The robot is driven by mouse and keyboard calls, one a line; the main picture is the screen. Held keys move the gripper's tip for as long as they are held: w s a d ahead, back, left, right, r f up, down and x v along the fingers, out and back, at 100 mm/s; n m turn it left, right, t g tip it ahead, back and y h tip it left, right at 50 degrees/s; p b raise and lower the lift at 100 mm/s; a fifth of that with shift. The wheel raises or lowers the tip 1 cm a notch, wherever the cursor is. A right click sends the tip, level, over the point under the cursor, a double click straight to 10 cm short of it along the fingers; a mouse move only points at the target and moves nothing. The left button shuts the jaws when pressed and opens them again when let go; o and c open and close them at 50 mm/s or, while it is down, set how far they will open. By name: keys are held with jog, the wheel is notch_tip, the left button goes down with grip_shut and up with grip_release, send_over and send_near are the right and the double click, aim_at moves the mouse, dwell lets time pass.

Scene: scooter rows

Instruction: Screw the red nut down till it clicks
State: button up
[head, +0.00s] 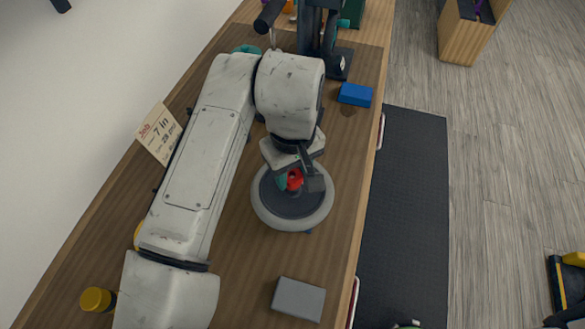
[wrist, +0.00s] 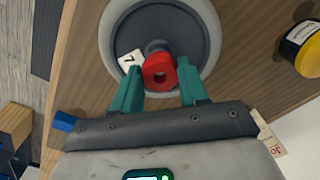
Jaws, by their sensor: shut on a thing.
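In the head view the red nut (head: 295,179) is partly hidden by my gripper (head: 291,181). My gripper (wrist: 160,88) has teal fingers, one on each side of the nut, and is shut on it. The wheel (head: 264,209) lies flat on the wooden bench. How far down the nut sits cannot be told.
A grey block (head: 298,299) lies at the bench's near edge, a blue block (head: 355,94) further back. A yellow-capped container (head: 98,300) stands at left. A job card (head: 159,133) stands by the wall. A white tag marked 7 (wrist: 130,62) lies on the wheel.

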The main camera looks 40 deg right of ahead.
jog(key=m+b, duration=0.1)
jog(key=m, duration=0.4)
jog(key=shift+f, duration=0.1)
jog(key=shift+c, duration=0.3)
jog(key=m+b, duration=0.1)
jog(key=m, duration=0.5)
jog(key=shift+m+b, duration=0.3)
jog(key=shift+b, duration=0.1)
jog(key=m+b, duration=0.1)
jog(key=m, duration=0.4)
jog(key=m+b, duration=0.1)
jog(key=m, duration=0.4)
jog(key=shift+b, duration=0.4)
jog(key=shift+d, duration=0.1)
jog(key=o, duration=1.1)
jog(key=shift+r, duration=0.2)
